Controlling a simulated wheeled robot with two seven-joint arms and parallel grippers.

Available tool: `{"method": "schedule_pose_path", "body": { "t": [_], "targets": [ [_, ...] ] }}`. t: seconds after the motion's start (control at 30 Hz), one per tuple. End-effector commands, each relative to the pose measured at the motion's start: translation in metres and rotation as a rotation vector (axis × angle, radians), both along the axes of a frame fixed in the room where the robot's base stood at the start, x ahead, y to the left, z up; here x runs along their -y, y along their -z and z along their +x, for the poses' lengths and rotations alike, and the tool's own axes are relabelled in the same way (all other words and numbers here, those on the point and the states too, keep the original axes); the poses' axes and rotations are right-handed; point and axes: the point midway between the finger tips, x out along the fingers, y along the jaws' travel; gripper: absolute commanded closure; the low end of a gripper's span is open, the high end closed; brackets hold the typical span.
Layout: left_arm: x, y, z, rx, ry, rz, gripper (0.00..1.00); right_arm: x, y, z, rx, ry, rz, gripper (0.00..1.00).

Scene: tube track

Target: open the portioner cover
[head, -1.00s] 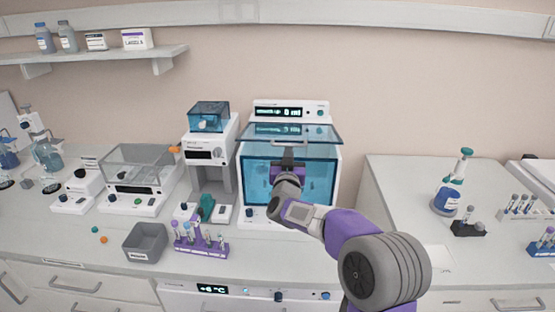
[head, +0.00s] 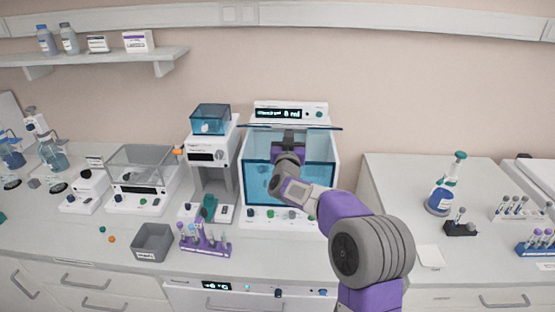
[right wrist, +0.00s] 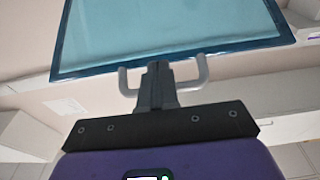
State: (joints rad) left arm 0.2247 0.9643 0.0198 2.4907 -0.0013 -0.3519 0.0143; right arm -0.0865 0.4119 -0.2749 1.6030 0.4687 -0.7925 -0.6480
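The portioner (head: 248,150) is a white box on the bench with a lit display on top and a blue front opening. Its clear blue cover (head: 326,127) is swung up and shows almost edge-on, about level, in the head view. In the right wrist view the cover (right wrist: 165,35) fills the top, with its pale U-shaped handle (right wrist: 203,72) at the near edge. My right gripper (head: 290,134) is at the cover's front; in the right wrist view its fingers (right wrist: 157,78) are shut around the handle's middle. My left gripper is not in view.
Left of the portioner stands a white device with a blue hopper (head: 210,119). A purple tube rack (head: 204,246) and a grey bin (head: 152,242) sit at the bench front.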

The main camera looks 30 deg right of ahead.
Motion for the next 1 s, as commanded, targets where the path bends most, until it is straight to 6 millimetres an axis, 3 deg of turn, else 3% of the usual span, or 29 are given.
{"method": "schedule_pose_path", "body": {
  "t": [0.47, 1.0],
  "targets": [
    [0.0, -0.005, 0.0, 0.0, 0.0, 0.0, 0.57, 0.002, -0.005, 0.003, 0.001, 0.001, 0.0, 1.0],
    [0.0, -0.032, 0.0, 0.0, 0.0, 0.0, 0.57, 0.025, -0.012, 0.039, -0.008, 0.001, 0.002, 1.0]
  ]
}}
